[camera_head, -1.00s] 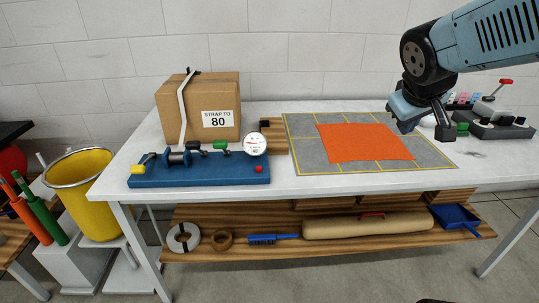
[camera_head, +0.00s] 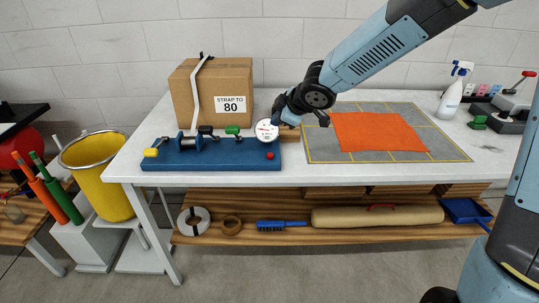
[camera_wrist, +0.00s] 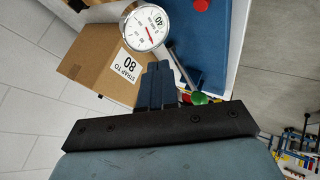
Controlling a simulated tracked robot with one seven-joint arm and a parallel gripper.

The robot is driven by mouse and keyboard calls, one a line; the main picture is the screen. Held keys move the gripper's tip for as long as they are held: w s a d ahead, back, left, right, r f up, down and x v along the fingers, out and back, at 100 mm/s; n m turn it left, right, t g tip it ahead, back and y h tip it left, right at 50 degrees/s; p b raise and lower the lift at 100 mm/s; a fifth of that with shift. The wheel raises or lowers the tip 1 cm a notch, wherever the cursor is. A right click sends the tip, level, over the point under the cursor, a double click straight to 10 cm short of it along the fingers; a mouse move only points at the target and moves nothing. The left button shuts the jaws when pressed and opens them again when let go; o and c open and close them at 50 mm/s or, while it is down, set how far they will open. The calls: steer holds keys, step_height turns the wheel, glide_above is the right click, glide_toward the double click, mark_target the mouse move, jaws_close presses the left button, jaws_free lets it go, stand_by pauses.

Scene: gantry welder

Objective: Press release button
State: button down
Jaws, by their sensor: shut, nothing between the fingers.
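A blue strapping device (camera_head: 215,156) sits near the front left edge of the white table. A red button (camera_head: 270,155) is at its right end, just below the round white gauge (camera_head: 266,131); the button is at the top edge of the wrist view (camera_wrist: 201,5). A green-handled lever (camera_head: 232,130) is left of the gauge and also shows in the wrist view (camera_wrist: 197,97). My gripper (camera_head: 297,119) is above the table, right of and close to the gauge, apart from the button. In the wrist view its fingers (camera_wrist: 160,84) are together and empty.
A cardboard box (camera_head: 211,88) labelled "STRAP TO 80" stands behind the device with a white strap over it. An orange cloth (camera_head: 380,132) lies on a grey grid mat (camera_head: 325,151) to the right. A spray bottle (camera_head: 452,92) stands farther right.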

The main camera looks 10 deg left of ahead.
mark_target(272, 156)
steer(key=shift+s+a+f+n+y, duration=0.1)
steer(key=shift+a+n+y, duration=0.1)
steer(key=shift+a, duration=0.25)
steer(key=shift+s+a+f+n+y, duration=0.1)
steer(key=shift+a+y, duration=0.1)
steer(key=shift+a, duration=0.25)
steer(key=shift+f, duration=4.35)
steer(key=shift+f, duration=0.8)
steer(key=shift+r, duration=0.9)
steer(key=shift+r, duration=0.1)
